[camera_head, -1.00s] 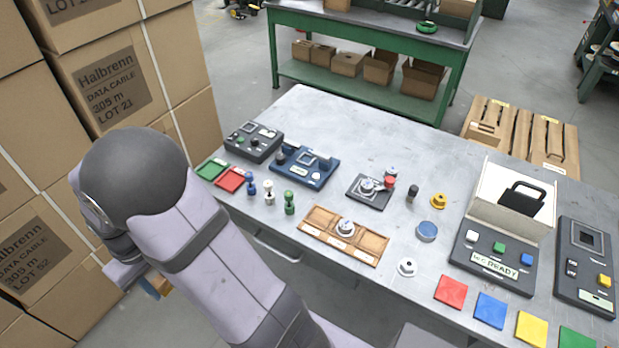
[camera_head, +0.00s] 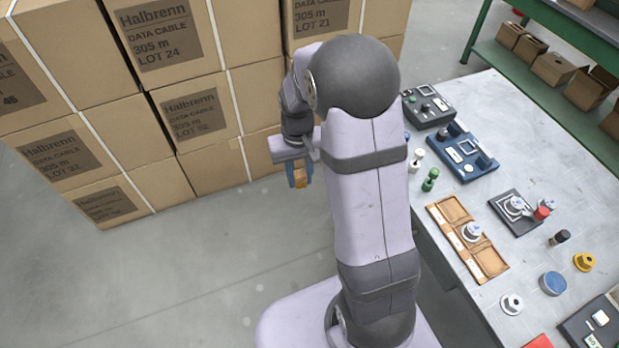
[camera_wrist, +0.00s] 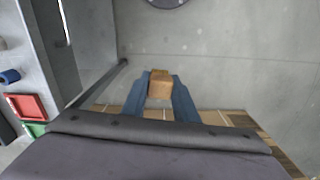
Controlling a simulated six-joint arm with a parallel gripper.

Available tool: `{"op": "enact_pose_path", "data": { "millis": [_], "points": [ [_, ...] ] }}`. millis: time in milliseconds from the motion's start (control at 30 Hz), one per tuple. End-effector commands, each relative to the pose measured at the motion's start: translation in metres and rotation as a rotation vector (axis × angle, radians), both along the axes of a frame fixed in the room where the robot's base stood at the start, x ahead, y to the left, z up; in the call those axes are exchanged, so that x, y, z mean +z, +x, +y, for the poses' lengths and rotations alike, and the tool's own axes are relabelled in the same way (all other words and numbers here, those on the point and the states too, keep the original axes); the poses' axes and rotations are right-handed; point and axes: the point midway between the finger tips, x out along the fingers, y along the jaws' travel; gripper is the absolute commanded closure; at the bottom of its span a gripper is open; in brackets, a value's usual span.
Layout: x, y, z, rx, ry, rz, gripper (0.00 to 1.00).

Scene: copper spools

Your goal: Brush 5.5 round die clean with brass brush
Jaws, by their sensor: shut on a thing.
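My gripper (camera_head: 299,178) has blue fingers and is shut on a small tan-brown block (camera_head: 300,179), off the table's left side and over the floor. In the wrist view the block (camera_wrist: 160,84) sits between both fingertips; I cannot make out bristles, so I cannot tell whether it is the brass brush. Silvery round pieces that look like dies show in the head view: one in the wooden tray (camera_head: 459,210), one on a dark grey fixture (camera_head: 503,198), one loose ring (camera_head: 511,304) on the table. Their size marks are unreadable. None is near my gripper.
Stacked cartons (camera_head: 190,110) stand beyond my gripper. The metal table (camera_head: 480,100) holds a blue fixture (camera_head: 463,153), a green peg (camera_head: 430,180), a blue round tin (camera_head: 552,283) and a yellow knob (camera_head: 584,262). The floor (camera_head: 200,270) below my gripper is open.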

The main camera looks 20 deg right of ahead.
Motion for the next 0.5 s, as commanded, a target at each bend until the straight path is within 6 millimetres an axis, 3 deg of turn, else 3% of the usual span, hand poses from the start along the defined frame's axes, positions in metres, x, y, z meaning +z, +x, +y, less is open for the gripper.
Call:
{"op": "enact_pose_path", "data": {
  "millis": [233, 500],
  "points": [
    [0.020, 0.022, -0.097, -0.254, 0.000, -0.001, 0.92],
    [0.036, 0.013, -0.216, -0.542, 0.000, -0.001, 0.92]
  ]
}}
